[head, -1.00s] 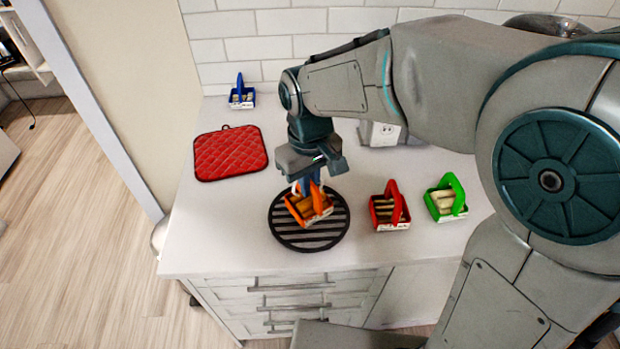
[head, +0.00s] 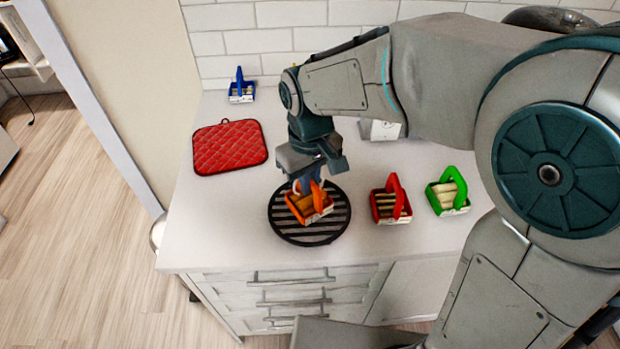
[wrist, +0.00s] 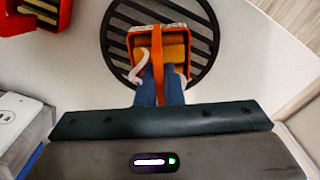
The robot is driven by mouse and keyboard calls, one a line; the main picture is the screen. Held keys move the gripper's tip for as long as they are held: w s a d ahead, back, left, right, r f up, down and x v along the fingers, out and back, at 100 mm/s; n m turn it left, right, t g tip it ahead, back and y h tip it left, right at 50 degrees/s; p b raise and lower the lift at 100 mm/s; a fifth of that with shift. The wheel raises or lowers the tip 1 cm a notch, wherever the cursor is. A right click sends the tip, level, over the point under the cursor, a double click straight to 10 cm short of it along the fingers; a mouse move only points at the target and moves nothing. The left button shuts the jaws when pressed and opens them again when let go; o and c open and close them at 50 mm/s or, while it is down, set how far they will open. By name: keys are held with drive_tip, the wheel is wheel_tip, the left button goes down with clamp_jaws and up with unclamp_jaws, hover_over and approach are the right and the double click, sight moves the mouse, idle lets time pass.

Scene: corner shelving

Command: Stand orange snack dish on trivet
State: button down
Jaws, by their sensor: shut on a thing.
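The orange snack dish (head: 308,207) is a small basket with an upright handle and tan contents. It is over the round black slatted trivet (head: 309,238); whether its base touches the slats is hard to tell. My gripper (head: 308,184) is above the dish with its fingers shut on the orange handle. In the wrist view the blue fingers of my gripper (wrist: 160,85) close on the handle of the orange snack dish (wrist: 174,50), and the trivet (wrist: 117,38) spreads out beneath it.
A red dish (head: 391,207) and a green dish (head: 448,196) stand right of the trivet. A blue dish (head: 241,92) stands at the back left, and a red quilted pot holder (head: 230,148) lies left. A white socket box (head: 381,130) is behind. The counter (head: 225,225) left of the trivet is clear.

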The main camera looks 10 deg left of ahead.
idle(0.3)
drive_tip(key=c, duration=1.5)
unclamp_jaws()
drive_tip(key=shift+f, duration=0.1)
drive_tip(key=shift+s+d, duration=0.1)
wheel_tip(320, 180, up, 14)
drive_tip(key=s+d+f+m+t, duration=0.1)
drive_tip(key=s+d+f+m, duration=0.1)
drive_tip(key=d, duration=0.5)
drive_tip(key=s+d+f+m+t, duration=0.1)
drive_tip(key=s+d+f+m, duration=0.2)
drive_tip(key=d, duration=0.5)
drive_tip(key=s+d+f+m+t, duration=0.1)
drive_tip(key=s+d+f+m, duration=0.1)
drive_tip(key=d+f, duration=0.3)
drive_tip(key=shift+s+d+f+m, duration=0.1)
drive_tip(key=shift+s+d+m, duration=0.05)
drive_tip(key=shift+d+m, duration=0.4)
drive_tip(key=shift+s+d+m, duration=0.1)
drive_tip(key=shift+d+m, duration=0.25)
drive_tip(key=shift+d, duration=0.35)
